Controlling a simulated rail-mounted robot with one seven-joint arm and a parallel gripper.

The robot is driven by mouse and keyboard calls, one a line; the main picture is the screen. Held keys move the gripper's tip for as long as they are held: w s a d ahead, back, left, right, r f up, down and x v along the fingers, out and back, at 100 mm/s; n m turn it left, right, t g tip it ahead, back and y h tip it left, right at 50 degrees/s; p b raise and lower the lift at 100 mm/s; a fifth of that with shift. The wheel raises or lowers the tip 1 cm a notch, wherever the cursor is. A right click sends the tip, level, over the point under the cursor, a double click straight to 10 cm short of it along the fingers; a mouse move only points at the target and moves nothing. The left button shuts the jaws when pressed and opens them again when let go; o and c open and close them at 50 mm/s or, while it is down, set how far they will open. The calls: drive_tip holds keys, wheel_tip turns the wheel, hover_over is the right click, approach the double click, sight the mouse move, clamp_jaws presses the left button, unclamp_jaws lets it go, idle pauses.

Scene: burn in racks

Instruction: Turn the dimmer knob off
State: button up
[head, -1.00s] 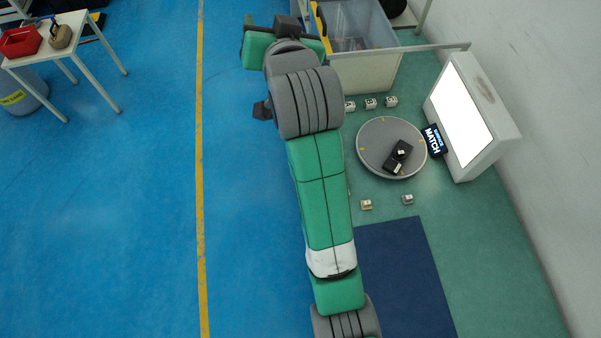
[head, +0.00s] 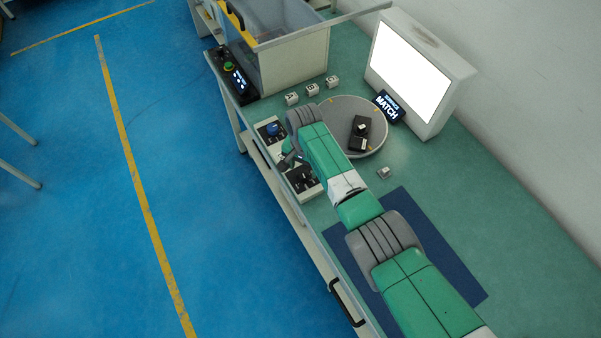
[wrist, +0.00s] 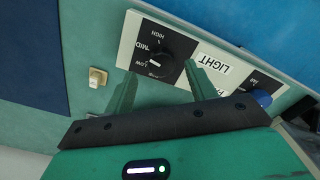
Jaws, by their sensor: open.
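The black dimmer knob (wrist: 165,57) sits on a white panel marked LIGHT (wrist: 130,40) in the wrist view, with HIGH, MID and LOW printed around it. A short white mark shows on the knob, near the LOW side; its exact setting is hard to read. My gripper (wrist: 164,83) is open, its two green fingers apart, with the knob just beyond and between the tips. I cannot tell whether they touch it. In the head view the black knob (head: 300,178) shows beside my wrist, and my gripper (head: 291,161) is partly hidden by the arm.
A blue knob (wrist: 262,97) stands to the right on the same strip, near the right finger. A small beige switch (wrist: 97,77) lies to the left. In the head view, a round turntable (head: 375,130) with black items and a lit screen (head: 410,72) stand behind the panel.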

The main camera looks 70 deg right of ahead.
sight(303, 173)
drive_tip(key=shift+f+b, duration=0.45)
drive_tip(key=shift+f, duration=1.15)
drive_tip(key=shift+w, duration=0.1)
drive_tip(key=c, duration=1)
